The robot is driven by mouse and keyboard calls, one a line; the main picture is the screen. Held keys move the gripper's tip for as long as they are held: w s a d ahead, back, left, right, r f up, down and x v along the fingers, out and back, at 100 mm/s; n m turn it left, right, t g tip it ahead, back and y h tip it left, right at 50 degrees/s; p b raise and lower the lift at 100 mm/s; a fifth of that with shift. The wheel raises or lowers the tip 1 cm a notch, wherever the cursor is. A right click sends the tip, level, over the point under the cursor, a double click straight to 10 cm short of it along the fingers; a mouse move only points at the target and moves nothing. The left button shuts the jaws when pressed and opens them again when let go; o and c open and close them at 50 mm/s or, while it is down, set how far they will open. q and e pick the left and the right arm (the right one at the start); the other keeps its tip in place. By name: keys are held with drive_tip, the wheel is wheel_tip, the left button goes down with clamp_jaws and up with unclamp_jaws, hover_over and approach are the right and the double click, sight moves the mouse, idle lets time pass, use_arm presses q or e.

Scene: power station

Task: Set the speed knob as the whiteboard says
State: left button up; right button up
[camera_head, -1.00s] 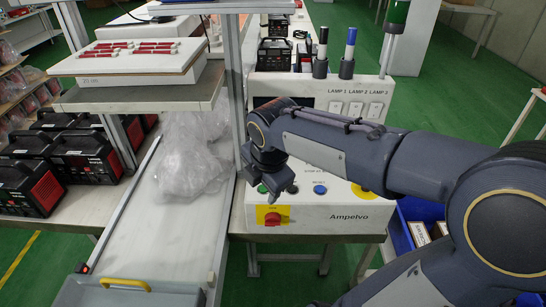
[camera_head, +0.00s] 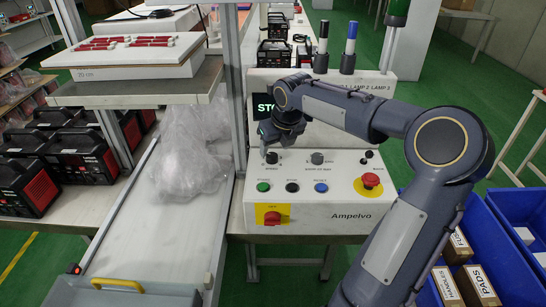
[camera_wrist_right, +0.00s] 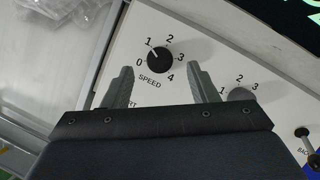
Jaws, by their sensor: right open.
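The black speed knob (camera_wrist_right: 160,60) shows in the right wrist view, on a white panel with the numbers 0 to 4 around it and the word SPEED below. Its pale mark seems to point near 1. My right gripper (camera_wrist_right: 160,68) is open, one finger on each side of the knob in that view; I cannot tell whether they touch it. In the head view the right gripper (camera_head: 268,149) is over the left knob (camera_head: 272,157) of the console (camera_head: 340,197). The whiteboard and my left gripper are not in view.
A second knob (camera_head: 317,158) stands to the right of the speed knob. Green, black and blue (camera_head: 321,188) buttons and a red emergency button (camera_head: 370,180) lie around it. A red switch (camera_head: 272,217) is at the lower left. A screen (camera_head: 264,106) with green letters is partly hidden by my arm.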

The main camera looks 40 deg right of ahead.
sight(272, 155)
drive_tip(key=shift+b+x, duration=0.5)
drive_tip(key=shift+x, duration=1.35)
drive_tip(key=c, duration=1)
drive_tip(key=shift+o, duration=0.2)
drive_tip(key=shift+a+m, duration=0.1)
drive_tip(key=shift+m, duration=0.2)
